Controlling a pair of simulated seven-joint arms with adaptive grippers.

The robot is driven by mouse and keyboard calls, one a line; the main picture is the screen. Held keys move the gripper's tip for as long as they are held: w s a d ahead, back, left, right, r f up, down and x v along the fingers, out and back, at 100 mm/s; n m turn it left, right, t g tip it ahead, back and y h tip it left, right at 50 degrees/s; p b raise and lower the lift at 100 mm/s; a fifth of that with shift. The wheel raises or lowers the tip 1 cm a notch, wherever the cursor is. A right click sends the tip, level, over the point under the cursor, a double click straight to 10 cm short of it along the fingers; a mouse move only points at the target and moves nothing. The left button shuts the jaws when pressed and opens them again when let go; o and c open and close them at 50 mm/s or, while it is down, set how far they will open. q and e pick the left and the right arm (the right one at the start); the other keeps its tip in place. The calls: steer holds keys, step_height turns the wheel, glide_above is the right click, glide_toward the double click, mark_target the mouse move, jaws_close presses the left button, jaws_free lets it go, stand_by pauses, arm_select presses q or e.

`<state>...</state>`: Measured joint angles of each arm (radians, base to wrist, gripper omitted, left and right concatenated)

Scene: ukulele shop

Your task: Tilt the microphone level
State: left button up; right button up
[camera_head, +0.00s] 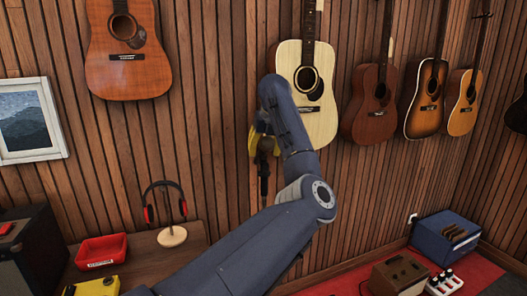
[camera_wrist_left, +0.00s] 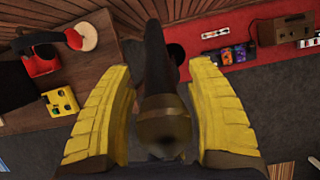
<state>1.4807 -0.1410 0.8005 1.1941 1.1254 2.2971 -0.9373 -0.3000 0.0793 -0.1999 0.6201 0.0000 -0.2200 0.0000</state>
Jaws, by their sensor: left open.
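A dark, slender thing, seemingly the microphone (camera_head: 264,186), hangs below the fingers there. In the left wrist view, my left gripper (camera_wrist_left: 161,68) has its two yellow fingers spread wide. The dark microphone (camera_wrist_left: 160,95) lies lengthwise between them, its near end blurred, with gaps on both sides. Its mount and exact tilt cannot be made out. My right gripper is in neither view.
Guitars, including the pale one (camera_head: 320,115), hang on the slatted wall behind. A headphone stand (camera_head: 172,236), a red tray (camera_head: 101,251) and a yellow box (camera_head: 98,286) are on the wooden surface at left.

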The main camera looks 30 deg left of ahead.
arm_select(q)
steer(key=shift+o, duration=0.2)
steer(key=shift+f, duration=0.1)
jaws_close()
stand_by(0.4)
